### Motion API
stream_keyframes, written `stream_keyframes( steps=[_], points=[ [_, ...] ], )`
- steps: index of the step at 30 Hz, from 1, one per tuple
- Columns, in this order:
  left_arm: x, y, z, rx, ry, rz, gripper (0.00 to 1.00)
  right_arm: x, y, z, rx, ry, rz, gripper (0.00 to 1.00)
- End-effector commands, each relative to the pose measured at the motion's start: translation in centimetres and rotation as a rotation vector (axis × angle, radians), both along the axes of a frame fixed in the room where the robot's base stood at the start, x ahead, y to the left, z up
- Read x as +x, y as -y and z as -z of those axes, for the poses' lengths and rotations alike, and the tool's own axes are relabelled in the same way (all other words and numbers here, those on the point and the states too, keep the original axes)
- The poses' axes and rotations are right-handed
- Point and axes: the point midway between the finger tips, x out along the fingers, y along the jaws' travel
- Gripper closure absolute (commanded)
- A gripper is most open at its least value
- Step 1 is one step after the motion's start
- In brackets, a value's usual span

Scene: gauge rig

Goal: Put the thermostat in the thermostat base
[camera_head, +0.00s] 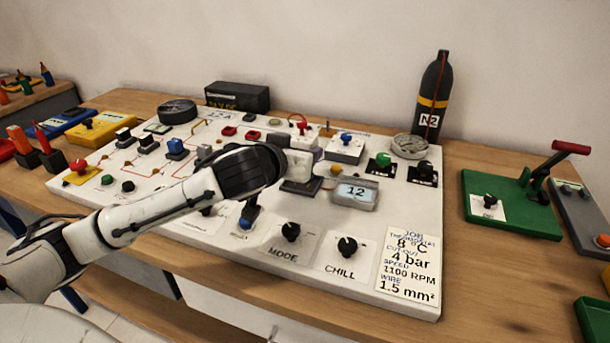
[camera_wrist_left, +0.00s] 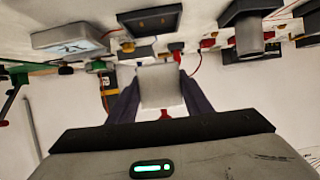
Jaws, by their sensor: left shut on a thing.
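The thermostat, a pale grey-white block (camera_head: 300,163), is held between the two dark fingers of my left gripper (camera_head: 306,158). In the left wrist view the block (camera_wrist_left: 160,87) sits between the fingers (camera_wrist_left: 160,90). A dark square plate, which looks like the thermostat base (camera_head: 300,187), lies on the white board just below the block. It also shows in the left wrist view (camera_wrist_left: 150,20). The block looks apart from the plate, above it; the exact gap is hard to tell. My left wrist hides part of the board. My right gripper is not in view.
A grey display reading 12 (camera_head: 355,194) stands right beside the plate. MODE (camera_head: 291,232) and CHILL (camera_head: 347,246) knobs are in front, with a job card (camera_head: 408,262) at right. A pressure gauge (camera_head: 410,146) and black N2 cylinder (camera_head: 433,95) stand behind.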

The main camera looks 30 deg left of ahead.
Motion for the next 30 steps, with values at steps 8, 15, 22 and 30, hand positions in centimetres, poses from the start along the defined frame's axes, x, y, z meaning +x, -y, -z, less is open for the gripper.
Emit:
stream_keyframes(
  steps=[8, 15, 22, 30],
  points=[
    [0.0, 0.0, 3.6, 0.001, -0.002, -0.001, 0.87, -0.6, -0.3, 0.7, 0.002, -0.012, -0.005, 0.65],
    [0.0, 0.0, 6.1, 0.000, 0.000, 0.000, 0.87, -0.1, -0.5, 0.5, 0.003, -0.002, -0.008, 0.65],
    [0.0, 0.0, 6.1, -0.001, 0.001, 0.000, 0.87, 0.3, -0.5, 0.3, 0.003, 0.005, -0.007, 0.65],
    [0.0, 0.0, 6.5, -0.001, -0.002, 0.000, 0.36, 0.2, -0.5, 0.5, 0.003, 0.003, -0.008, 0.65]
  ],
)
